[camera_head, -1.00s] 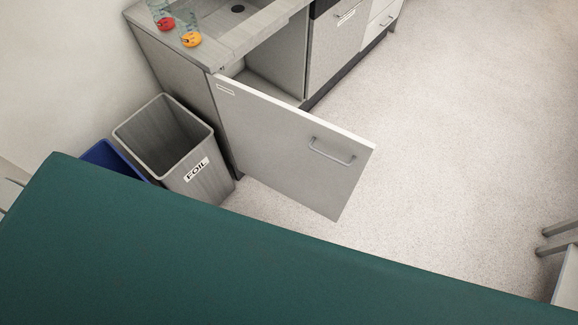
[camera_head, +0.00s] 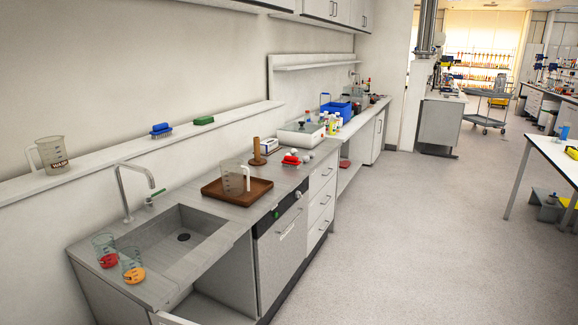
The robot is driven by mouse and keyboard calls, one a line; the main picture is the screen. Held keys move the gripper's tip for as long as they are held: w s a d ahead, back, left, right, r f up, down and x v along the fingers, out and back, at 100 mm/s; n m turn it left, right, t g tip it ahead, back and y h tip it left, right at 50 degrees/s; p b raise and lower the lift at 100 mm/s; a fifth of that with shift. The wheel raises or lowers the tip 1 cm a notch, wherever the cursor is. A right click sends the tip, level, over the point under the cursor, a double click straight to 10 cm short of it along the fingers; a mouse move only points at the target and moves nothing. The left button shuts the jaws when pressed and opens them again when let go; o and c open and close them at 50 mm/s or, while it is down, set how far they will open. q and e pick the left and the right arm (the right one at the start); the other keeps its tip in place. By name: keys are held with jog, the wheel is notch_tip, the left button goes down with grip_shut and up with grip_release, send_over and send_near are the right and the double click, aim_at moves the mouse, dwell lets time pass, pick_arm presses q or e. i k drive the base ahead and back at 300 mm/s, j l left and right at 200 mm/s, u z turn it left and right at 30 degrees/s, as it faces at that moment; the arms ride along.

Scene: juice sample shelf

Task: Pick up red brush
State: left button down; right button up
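A small red object (camera_head: 291,159), which looks like the red brush, lies on the counter just right of the brown tray (camera_head: 222,197). It is small, and its bristles are hard to make out. A blue brush (camera_head: 160,129) and a green brush or sponge (camera_head: 203,120) lie on the wall ledge (camera_head: 100,160) above the sink. Neither of my grippers shows in the head view.
A measuring jug (camera_head: 232,178) stands on the tray. Two beakers with a red (camera_head: 108,260) and an orange item (camera_head: 134,275) stand beside the sink (camera_head: 175,240). A white box (camera_head: 299,135) is behind the red object. A cabinet below the sink is open. Floor (camera_head: 400,240) right of the counter is clear.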

aim_at(289, 161)
jog(key=i+l+z, duration=0.3)
jog(key=l, duration=0.25)
jog(key=i+l+z, duration=0.3)
jog(key=l, duration=0.25)
jog(key=i+l+z, duration=0.2)
jog(key=i, duration=0.3)
jog(key=i+l+z, duration=0.15)
jog(key=i+l, duration=0.15)
jog(key=i, duration=0.25)
jog(key=i+j+u, duration=0.1)
jog(key=i+u, duration=0.7)
jog(key=i+l+u, duration=0.2)
jog(key=u, duration=0.25)
jog(key=i+j+u, duration=0.15)
jog(key=i+u, duration=0.8)
